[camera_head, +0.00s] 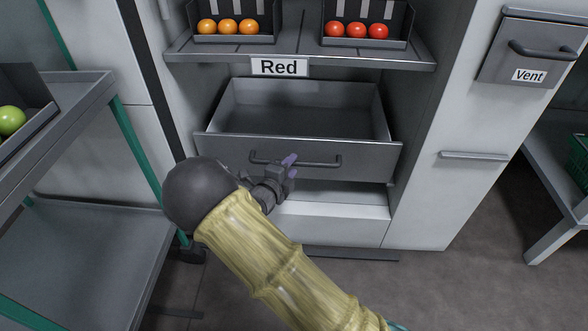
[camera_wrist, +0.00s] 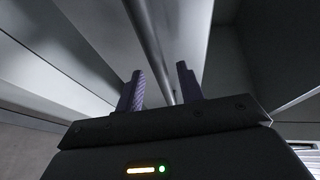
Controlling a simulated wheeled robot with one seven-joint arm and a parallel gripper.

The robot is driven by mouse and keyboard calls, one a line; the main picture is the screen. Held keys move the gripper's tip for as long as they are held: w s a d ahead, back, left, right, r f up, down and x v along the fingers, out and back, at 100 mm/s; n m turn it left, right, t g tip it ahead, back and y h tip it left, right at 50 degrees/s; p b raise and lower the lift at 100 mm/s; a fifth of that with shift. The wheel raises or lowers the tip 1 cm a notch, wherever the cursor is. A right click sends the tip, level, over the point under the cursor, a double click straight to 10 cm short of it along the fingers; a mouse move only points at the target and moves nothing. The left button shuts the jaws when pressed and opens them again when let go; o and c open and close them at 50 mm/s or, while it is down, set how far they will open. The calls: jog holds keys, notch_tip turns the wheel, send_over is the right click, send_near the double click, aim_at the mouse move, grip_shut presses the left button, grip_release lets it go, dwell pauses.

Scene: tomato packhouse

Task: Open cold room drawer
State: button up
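The grey cold room drawer (camera_head: 225,145) is pulled out below the shelf labelled "Red", and its empty inside shows. Its dark bar handle (camera_head: 325,162) runs across the front panel. My gripper (camera_head: 290,166) is at the handle's middle, with its purple fingertips in front of the panel. In the wrist view, my gripper (camera_wrist: 160,68) has its two fingers apart. The handle bar (camera_wrist: 166,60) runs between them, with visible gaps at the sides. My wrist hides part of the drawer's front at lower left.
The shelf (camera_head: 300,48) above holds a bin of orange tomatoes (camera_head: 228,26) and a bin of red tomatoes (camera_head: 354,30). A grey rack (camera_head: 90,85) stands close on the left. A "Vent" panel (camera_head: 500,65) is at upper right. Floor is clear at lower right.

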jog(key=shift+x, duration=1.25)
jog(key=shift+d, duration=0.1)
jog(key=shift+c, duration=0.2)
grip_shut()
jog(key=shift+s, duration=0.2)
